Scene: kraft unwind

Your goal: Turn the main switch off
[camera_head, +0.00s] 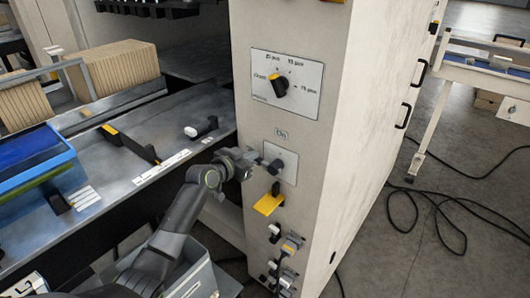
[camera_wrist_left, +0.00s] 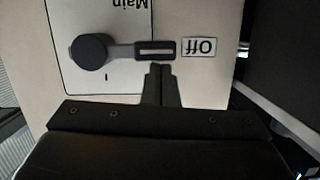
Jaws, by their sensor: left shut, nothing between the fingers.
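The main switch (camera_wrist_left: 90,52) is a round dark knob with a lever on a white plate marked "Main", upside down in the left wrist view. Its lever ends in a slotted loop and points right, at the "Off" label (camera_wrist_left: 205,47). In the head view the switch (camera_head: 276,167) sits on its plate on the cabinet front, below a small label that seems to read "On" (camera_head: 281,134). My left gripper (camera_head: 262,163) is shut and empty, just left of the knob. In the wrist view its fingertips (camera_wrist_left: 160,72) are close to the loop; I cannot tell whether they touch.
A rotary dial (camera_head: 279,85) is higher on the cabinet (camera_head: 345,130). A yellow tag (camera_head: 269,203) and several small switches (camera_head: 284,250) are below the main switch. A grey bench with a blue bin (camera_head: 35,160) is at left. Black cables lie on the open floor at right.

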